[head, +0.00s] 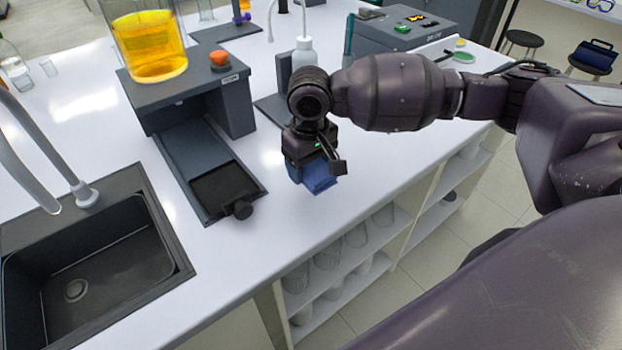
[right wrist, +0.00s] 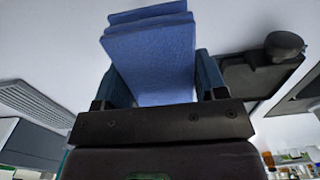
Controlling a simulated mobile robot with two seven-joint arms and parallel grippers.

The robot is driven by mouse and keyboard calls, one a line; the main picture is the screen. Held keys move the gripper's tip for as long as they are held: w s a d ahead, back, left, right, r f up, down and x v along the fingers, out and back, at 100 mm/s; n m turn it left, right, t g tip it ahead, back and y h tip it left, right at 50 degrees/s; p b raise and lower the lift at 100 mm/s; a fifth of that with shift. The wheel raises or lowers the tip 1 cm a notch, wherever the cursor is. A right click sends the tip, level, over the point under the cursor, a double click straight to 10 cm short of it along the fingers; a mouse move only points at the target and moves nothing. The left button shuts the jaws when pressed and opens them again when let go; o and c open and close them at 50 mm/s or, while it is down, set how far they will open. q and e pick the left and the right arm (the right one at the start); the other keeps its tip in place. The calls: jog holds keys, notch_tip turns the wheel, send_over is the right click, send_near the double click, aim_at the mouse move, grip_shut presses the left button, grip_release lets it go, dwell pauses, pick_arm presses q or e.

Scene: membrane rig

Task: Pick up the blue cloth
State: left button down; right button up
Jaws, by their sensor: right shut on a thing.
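The blue cloth (head: 319,176) is a folded, layered block in my right gripper (head: 317,163), over the white bench near its front edge in the head view. In the right wrist view the cloth (right wrist: 150,58) fills the space between the two fingers of the right gripper (right wrist: 158,85), which is shut on it. I cannot tell for sure whether the cloth touches the bench top. My left gripper is not in view.
A membrane rig (head: 212,170) with a dark tray and black knob stands left of the cloth, bearing a beaker of orange liquid (head: 150,45). A black sink (head: 95,260) is at the lower left. Glassware (head: 328,257) stands on shelves below the white bench (head: 225,250).

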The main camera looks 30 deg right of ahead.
pick_arm(q)
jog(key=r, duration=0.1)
jog(key=p, duration=0.1)
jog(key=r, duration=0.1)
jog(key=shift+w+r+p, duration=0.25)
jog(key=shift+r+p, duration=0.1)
jog(key=shift+p, duration=0.05)
pick_arm(e)
notch_tip(320, 180, up, 14)
jog(key=shift+f, duration=0.25)
jog(key=o, duration=0.3)
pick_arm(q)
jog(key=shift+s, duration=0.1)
pick_arm(e)
jog(key=shift+c, duration=1.1)
